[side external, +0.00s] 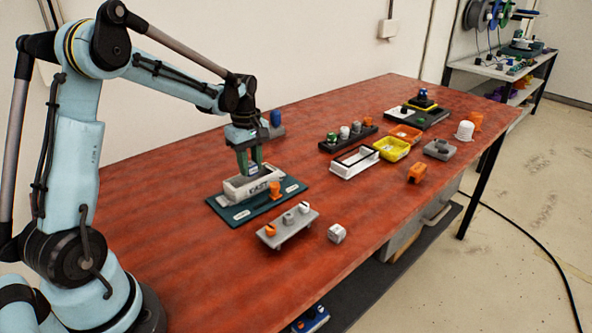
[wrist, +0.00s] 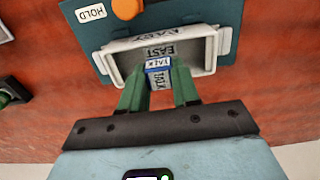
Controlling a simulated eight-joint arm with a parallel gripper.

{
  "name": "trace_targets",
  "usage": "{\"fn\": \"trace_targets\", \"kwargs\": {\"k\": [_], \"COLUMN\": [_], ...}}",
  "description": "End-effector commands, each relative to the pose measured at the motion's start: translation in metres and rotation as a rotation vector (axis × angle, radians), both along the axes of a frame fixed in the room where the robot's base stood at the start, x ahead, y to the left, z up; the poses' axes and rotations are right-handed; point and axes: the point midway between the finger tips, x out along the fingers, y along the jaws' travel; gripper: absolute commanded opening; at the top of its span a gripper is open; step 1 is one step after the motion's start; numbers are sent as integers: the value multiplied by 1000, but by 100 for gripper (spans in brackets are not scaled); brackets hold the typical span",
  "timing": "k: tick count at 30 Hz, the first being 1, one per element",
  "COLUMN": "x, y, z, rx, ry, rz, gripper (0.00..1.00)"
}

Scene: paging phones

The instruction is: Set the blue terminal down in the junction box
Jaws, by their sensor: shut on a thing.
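My gripper (side external: 250,170), with green fingers, points down at the junction box. It is shut on the blue terminal (wrist: 158,64), a small block with a blue-edged top and labels reading TALK. The junction box (side external: 235,190) is a pale open-topped box marked EAST, sitting on a dark teal board (side external: 216,208). In the wrist view the terminal is at the near side of the box (wrist: 214,52), between the fingertips (wrist: 158,90). The terminal is upright at the box's opening. I cannot tell whether its lower end is inside or touches the floor of the box.
An orange knob (side external: 275,187) stands on the teal board beside the box. A grey block with a blue piece (side external: 276,119) stands behind.

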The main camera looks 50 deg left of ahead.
Motion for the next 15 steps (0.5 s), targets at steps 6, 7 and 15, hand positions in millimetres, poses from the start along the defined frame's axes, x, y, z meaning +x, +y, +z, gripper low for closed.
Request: {"fn": "trace_targets", "kwargs": {"k": [6, 7, 15], "x": [0, 0, 0], "y": [0, 0, 1], "z": [-1, -1, -3], "rx": [0, 0, 0], "ry": [0, 0, 0], "rz": [0, 0, 0], "gripper": [0, 0, 0]}}
